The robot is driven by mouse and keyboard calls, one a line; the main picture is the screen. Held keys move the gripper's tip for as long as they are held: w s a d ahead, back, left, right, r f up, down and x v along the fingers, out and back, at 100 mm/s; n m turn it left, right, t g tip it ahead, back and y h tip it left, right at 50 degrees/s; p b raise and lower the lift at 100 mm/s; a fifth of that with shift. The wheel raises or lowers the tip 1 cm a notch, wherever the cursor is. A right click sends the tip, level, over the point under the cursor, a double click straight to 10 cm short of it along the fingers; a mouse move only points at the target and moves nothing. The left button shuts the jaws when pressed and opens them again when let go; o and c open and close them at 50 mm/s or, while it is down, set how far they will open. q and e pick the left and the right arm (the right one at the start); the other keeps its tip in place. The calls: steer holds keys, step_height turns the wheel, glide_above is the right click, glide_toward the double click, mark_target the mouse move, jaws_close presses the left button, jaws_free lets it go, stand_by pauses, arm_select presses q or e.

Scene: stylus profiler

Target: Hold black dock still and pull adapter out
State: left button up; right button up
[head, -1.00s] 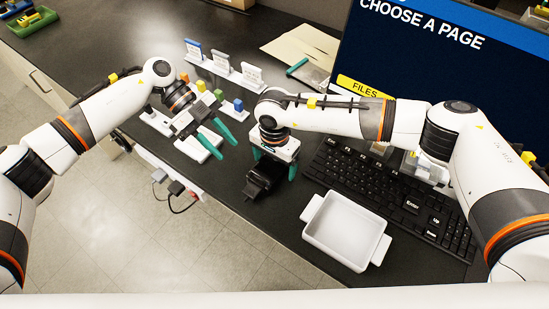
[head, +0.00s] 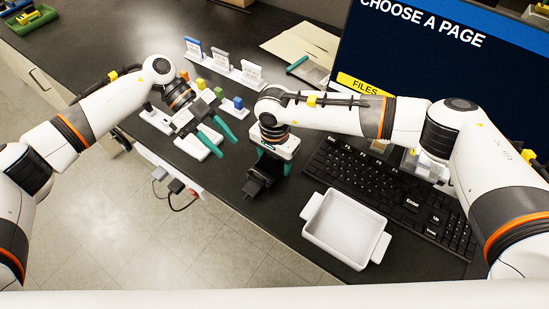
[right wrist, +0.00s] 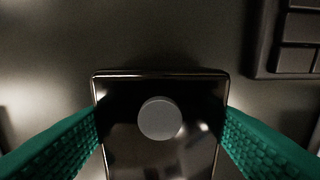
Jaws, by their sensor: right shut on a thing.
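The black dock (head: 257,184) stands near the front edge of the dark table, below my right gripper in the head view. My right gripper (head: 272,163) points down, with its teal fingers against the two sides of the dock. In the right wrist view the glossy dark top of the dock (right wrist: 160,155) with a round grey disc lies between the fingers. My left gripper (head: 217,137) is open and empty, to the left of the dock and apart from it. I cannot make out a separate adapter on the dock.
A white tray (head: 345,230) stands right of the dock, by the black keyboard (head: 400,195). A white holder with coloured blocks (head: 238,103) is beyond my left gripper. A strip with grey plugs (head: 177,186) and cables is at the table's front edge. A monitor (head: 450,85) stands behind.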

mark_target(248, 194)
arm_select(q)
steer(key=shift+c, duration=0.4)
